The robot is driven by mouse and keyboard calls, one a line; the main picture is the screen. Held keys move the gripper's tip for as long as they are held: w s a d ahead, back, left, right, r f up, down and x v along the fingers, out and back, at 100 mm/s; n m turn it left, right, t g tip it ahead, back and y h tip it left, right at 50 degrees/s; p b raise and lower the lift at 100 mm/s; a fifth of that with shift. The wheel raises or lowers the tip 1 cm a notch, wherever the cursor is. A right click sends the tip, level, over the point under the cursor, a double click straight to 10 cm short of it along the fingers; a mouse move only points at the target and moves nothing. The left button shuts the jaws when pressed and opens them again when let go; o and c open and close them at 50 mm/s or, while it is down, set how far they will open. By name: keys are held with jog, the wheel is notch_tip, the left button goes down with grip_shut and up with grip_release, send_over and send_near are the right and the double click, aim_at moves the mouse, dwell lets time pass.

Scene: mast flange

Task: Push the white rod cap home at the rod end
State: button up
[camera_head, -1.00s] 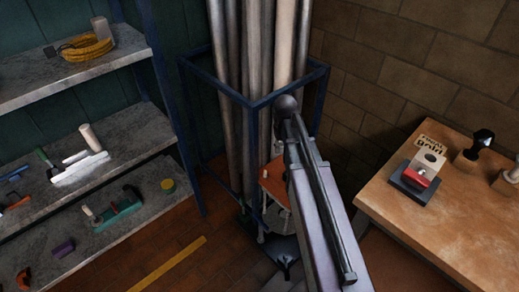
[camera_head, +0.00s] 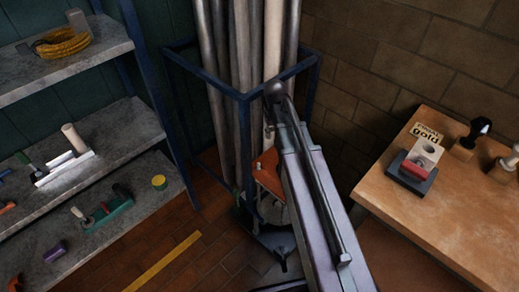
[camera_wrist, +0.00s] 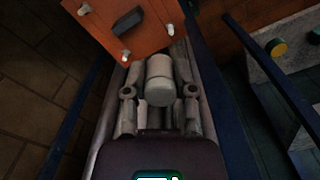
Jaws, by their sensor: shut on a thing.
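A pale, off-white cylinder (camera_wrist: 160,68), which looks like the rod cap, shows in the middle of the wrist view. A seam runs around it, with a shorter rounded section at its lower end. My gripper (camera_wrist: 160,98) is shut on it, one finger on each side. I cannot tell whether the seam is a gap or how far the cap sits on a rod. Long rods (camera_head: 217,70) stand upright in the blue rack in the head view.
An orange board (camera_wrist: 128,22) with white pegs lies close beyond the gripper; it also shows in the head view (camera_head: 267,172). The blue rack frame (camera_head: 243,98) surrounds the rods. A wooden bench (camera_head: 450,215) stands right, grey shelves (camera_head: 110,140) left.

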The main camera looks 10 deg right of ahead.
jog(key=b, duration=1.7)
send_near(259, 163)
jog(key=shift+w+a+m, duration=0.1)
jog(key=shift+m, duration=0.2)
jog(key=shift+f+b, duration=2.9)
jog(key=shift+b, duration=0.2)
jog(key=shift+f+b, duration=2.2)
jog(key=o, duration=1)
